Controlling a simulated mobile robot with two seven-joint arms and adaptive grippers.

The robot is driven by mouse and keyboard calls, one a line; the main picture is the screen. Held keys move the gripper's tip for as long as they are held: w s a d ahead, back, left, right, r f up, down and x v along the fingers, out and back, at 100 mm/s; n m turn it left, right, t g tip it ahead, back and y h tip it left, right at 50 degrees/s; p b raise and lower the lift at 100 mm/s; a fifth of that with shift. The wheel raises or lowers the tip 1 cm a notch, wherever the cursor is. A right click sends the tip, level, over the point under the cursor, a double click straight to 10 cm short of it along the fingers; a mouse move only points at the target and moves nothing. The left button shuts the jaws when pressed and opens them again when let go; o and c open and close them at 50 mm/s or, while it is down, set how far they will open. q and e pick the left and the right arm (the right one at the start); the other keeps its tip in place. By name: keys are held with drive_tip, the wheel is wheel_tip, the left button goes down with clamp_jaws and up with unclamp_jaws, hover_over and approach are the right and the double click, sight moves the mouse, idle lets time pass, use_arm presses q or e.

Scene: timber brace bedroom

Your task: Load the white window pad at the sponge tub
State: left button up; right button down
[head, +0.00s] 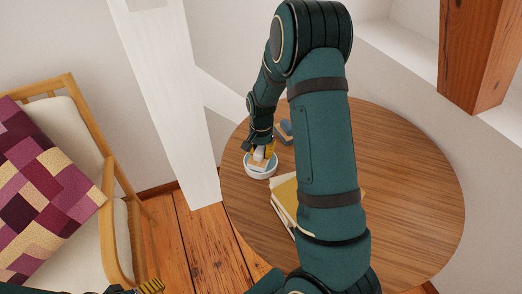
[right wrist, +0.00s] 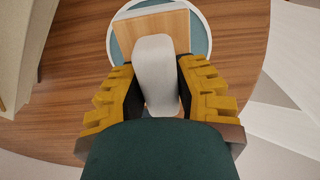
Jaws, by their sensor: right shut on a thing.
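My right gripper (head: 261,150) reaches down over the sponge tub (head: 261,173) on the round wooden table. The tub is round, with a white rim and a teal inside, and also shows in the right wrist view (right wrist: 203,35). In that view my right gripper (right wrist: 157,85) is shut on the pale handle of the window pad (right wrist: 155,60). The pad's wooden back lies over the tub opening, with a thin white edge showing at its far side. Its underside is hidden, so I cannot tell whether it touches the tub's inside. My left gripper (head: 150,287) shows only partly at the bottom edge.
A small blue-grey object (head: 285,130) lies just behind the tub. Yellow and cream books (head: 284,198) lie in front, partly behind my right arm. The round table (head: 405,190) is clear on the right. A white post (head: 170,100) and a cushioned chair (head: 110,240) stand left.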

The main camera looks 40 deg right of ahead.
drive_tip(key=shift+r+p, duration=2.95)
drive_tip(key=shift+r, duration=0.6)
